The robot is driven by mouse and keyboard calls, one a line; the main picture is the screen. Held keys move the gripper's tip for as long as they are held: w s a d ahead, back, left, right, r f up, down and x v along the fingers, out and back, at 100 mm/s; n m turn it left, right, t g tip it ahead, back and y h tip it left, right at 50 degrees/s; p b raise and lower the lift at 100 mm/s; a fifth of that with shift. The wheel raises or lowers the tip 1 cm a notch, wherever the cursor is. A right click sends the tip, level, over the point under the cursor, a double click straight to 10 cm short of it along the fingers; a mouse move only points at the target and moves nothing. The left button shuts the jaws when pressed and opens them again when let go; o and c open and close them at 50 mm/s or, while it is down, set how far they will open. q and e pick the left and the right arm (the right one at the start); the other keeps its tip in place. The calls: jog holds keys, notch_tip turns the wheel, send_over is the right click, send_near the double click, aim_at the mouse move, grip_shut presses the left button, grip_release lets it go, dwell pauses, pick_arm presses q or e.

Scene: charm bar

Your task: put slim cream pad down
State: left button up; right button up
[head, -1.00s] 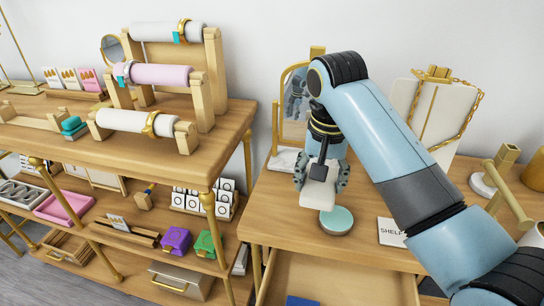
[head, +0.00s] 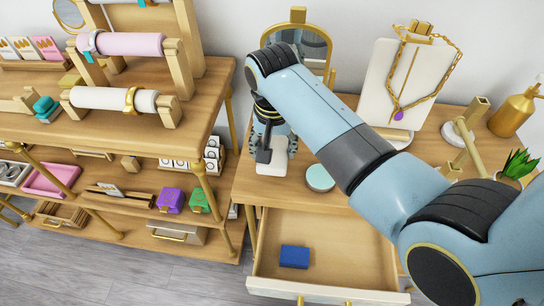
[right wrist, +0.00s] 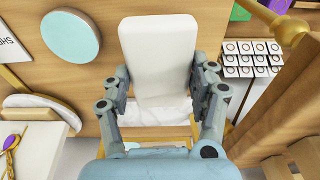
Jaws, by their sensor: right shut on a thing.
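The slim cream pad (head: 274,158) is in my right gripper (head: 270,148), at the left end of the right-hand table (head: 262,190). In the right wrist view the pad (right wrist: 157,50) stretches out between the two fingers of the gripper (right wrist: 160,95), which are shut on its near end. In the head view it is left of a round mint disc (head: 320,178) and apart from it. I cannot tell whether the pad touches the tabletop. My left gripper is in neither view.
A gold-framed mirror (head: 312,47) stands behind my right gripper. A necklace bust (head: 397,85) stands farther right. Below the tabletop an open drawer (head: 340,262) holds a blue box (head: 294,257). The shelf unit with bracelet rolls (head: 115,97) is left, across a narrow gap.

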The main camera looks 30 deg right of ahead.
jog(key=shift+w+a+f, duration=0.1)
jog(key=shift+a+f, duration=0.05)
jog(key=shift+f, duration=1.95)
jog(key=o, duration=1.1)
jog(key=shift+f, duration=0.1)
jog(key=r, duration=0.8)
jog(key=s+a+r, duration=0.1)
jog(key=r, duration=0.3)
jog(key=shift+s+r+p, duration=0.1)
jog(key=shift+p, duration=0.2)
